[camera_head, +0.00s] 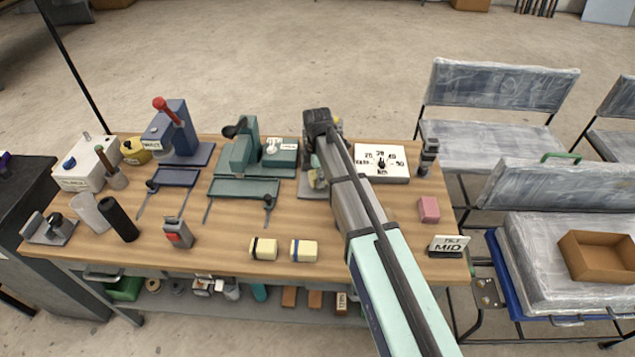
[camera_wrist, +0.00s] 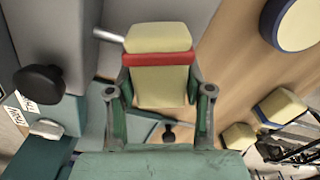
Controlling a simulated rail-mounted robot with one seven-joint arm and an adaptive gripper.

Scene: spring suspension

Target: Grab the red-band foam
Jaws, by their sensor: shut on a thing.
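The red-band foam (camera_wrist: 160,80), a cream block with a red stripe, sits between the two fingers of my gripper (camera_wrist: 160,92) in the wrist view. The gripper is shut on it, one finger at each side. In the head view my gripper (camera_head: 316,172) is over the back middle of the table, right of the green press. My own arm and wrist hide most of the foam there.
A cream block with a dark band (camera_head: 263,249) and one with a blue band (camera_head: 303,251) lie near the front edge. The green press (camera_head: 243,155), white numbered board (camera_head: 382,162), pink block (camera_head: 429,209) and tilt sign (camera_head: 450,246) stand around. Bare wood lies front centre.

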